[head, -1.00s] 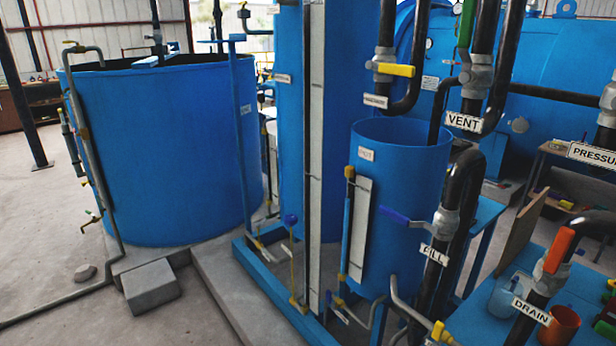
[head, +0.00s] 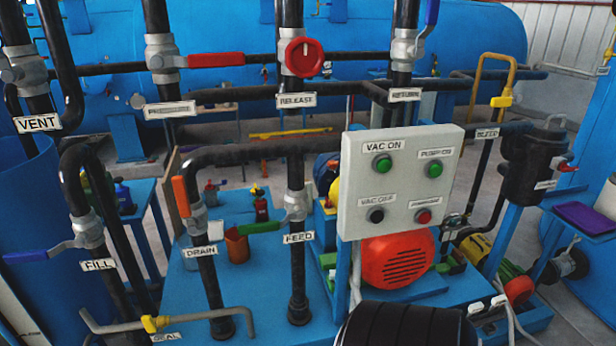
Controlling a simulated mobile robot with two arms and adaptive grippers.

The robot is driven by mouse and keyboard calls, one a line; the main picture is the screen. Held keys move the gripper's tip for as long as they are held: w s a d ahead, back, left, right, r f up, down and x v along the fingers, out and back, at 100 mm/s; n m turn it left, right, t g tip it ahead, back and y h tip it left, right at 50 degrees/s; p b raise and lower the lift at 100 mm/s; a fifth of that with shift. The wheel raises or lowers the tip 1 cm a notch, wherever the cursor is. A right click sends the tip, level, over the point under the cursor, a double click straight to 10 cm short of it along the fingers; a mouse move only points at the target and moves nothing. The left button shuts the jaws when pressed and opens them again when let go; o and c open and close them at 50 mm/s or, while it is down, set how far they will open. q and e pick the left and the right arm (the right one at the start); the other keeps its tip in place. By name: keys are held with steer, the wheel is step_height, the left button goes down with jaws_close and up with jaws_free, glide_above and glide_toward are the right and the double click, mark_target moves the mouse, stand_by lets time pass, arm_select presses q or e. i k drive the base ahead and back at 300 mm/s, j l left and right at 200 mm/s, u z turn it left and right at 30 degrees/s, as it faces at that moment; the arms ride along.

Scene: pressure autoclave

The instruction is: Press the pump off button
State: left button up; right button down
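A pale grey control panel (head: 399,185) stands upright right of the middle in the head view. It carries buttons in two rows. The lower right button is red (head: 423,216); the small label above it is too blurred to read. Above it is a green button (head: 434,170) labelled PUMP ON. At upper left is a green button (head: 382,163) labelled VAC ON. At lower left is a black button (head: 376,215) with a VAC OFF label. Nothing covers the buttons.
Pipes with valves and labels stand left of the panel, including a FEED pipe (head: 296,265) and a DRAIN pipe (head: 209,280). An orange-red motor cover (head: 398,260) sits below and behind the panel. A black vessel (head: 533,165) hangs at the right. Space directly before the buttons looks clear.

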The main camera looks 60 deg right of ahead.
mark_target(424, 218)
steer(key=z, duration=2.55)
